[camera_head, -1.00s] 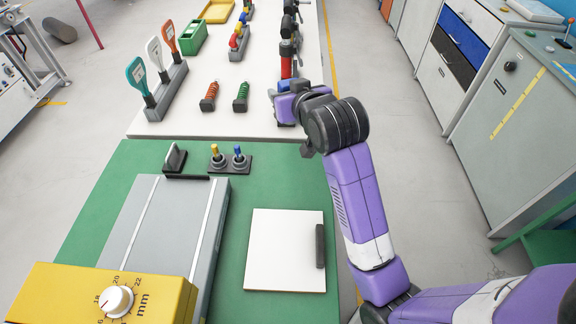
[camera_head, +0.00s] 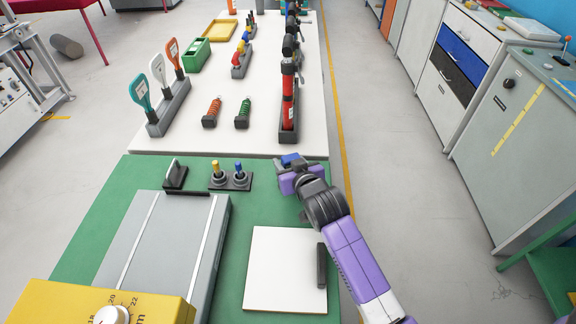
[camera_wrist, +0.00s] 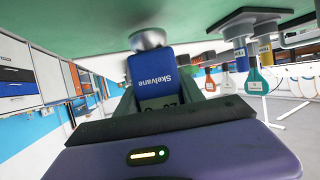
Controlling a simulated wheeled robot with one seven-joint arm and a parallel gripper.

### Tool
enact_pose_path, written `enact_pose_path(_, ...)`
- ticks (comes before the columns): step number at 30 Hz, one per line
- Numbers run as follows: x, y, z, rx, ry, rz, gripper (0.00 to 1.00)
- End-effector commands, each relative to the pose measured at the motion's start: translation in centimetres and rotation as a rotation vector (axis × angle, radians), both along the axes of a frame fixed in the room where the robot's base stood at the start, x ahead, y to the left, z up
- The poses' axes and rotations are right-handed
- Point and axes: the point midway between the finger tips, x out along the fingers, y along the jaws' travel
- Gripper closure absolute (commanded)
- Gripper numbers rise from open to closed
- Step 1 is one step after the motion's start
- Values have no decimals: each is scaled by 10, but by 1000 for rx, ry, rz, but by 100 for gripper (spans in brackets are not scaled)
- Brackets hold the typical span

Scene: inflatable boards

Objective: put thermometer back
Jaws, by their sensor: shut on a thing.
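The thermometer appears to be the blue device (camera_wrist: 155,68) marked "Skelvane", with a small display and a round silver end, in the wrist view. My gripper (camera_wrist: 150,98) is shut on it. In the head view a bit of its blue body (camera_head: 290,158) shows at the tip of my gripper (camera_head: 288,172), over the far right part of the green table (camera_head: 268,200). The silver end is close to the green surface in the wrist view; I cannot tell whether it touches. Most of the device is hidden by my gripper in the head view.
A black base with yellow and blue-topped pieces (camera_head: 230,180) and a small black stand (camera_head: 175,174) lie left of my gripper. A white board with a black handle (camera_head: 285,270) lies nearer. A red tool in a black holder (camera_head: 288,110) stands beyond on the white table (camera_head: 180,138).

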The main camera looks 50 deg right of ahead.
Motion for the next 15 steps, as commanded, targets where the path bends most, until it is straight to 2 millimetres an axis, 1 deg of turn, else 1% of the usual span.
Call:
enact_pose_path(1,0,0,-6,0,0,0,100)
enact_pose_path(3,0,0,-12,0,-1,0,100)
enact_pose_path(15,0,0,-17,-1,-2,0,100)
